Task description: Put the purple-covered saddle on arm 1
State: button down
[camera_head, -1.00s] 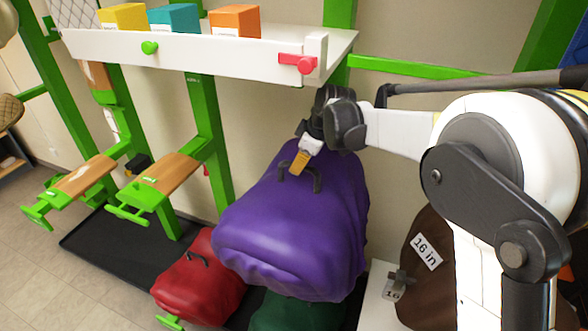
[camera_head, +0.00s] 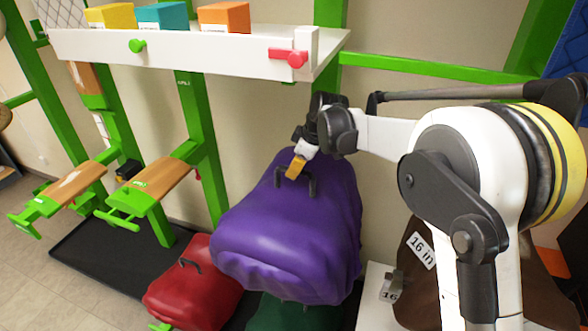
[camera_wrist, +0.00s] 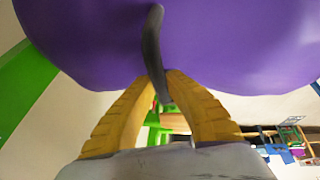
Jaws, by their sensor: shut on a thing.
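The purple-covered saddle (camera_head: 285,235) hangs in the middle of the head view, with a dark handle on its top. My gripper (camera_head: 294,172) is shut on that handle. In the wrist view the yellow fingers of my gripper (camera_wrist: 162,82) close around the dark handle (camera_wrist: 154,45), with the purple cover (camera_wrist: 225,45) filling the top. Two green saddle arms with wooden tops stand to the left: a nearer one (camera_head: 157,180) and a farther one (camera_head: 75,184). Both tops are bare. Their small labels are too small to read, so I cannot tell which is arm 1.
A red-covered saddle (camera_head: 195,278) and a green-covered one (camera_head: 285,315) sit below the purple one. A brown saddle marked "16 in" (camera_head: 420,285) is at right. A white shelf (camera_head: 200,52) with yellow, teal and orange boxes overhangs the arms. A black mat (camera_head: 105,250) lies on the floor.

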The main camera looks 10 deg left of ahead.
jog(key=c, duration=1.4)
grip_release()
jog(key=shift+s+r, duration=0.1)
jog(key=v, duration=1.2)
jog(key=s+d+f+m+t+h+b, duration=0.1)
jog(key=s+d+f+m+b, duration=0.5)
jog(key=d+b, duration=0.5)
jog(key=s+d+f+m+t+h+b, duration=0.1)
jog(key=s+d+f+m+b, duration=0.2)
jog(key=s+d+f+b, duration=0.3)
jog(key=s+d+f+m+t+h+b, duration=0.1)
jog(key=s+d+f+m+b, duration=0.3)
jog(key=f, duration=1)
jog(key=s+d+f+m+t+h+b, duration=0.1)
jog(key=s+d+f+m+b, duration=0.2)
jog(key=s+d+f+b, duration=0.4)
jog(key=shift+s+d+f+m+t+b, duration=0.15)
jog(key=shift+s+f+b, duration=0.45)
jog(key=shift+s, duration=0.65)
jog(key=shift+s+d+f+m+t+b, duration=0.15)
jog(key=shift+s+f+b, duration=0.2)
jog(key=shift+s+b, duration=0.65)
jog(key=shift+s+d+f+b, duration=0.1)
jog(key=shift+s+f+b, duration=0.35)
jog(key=shift+s, duration=1.1)
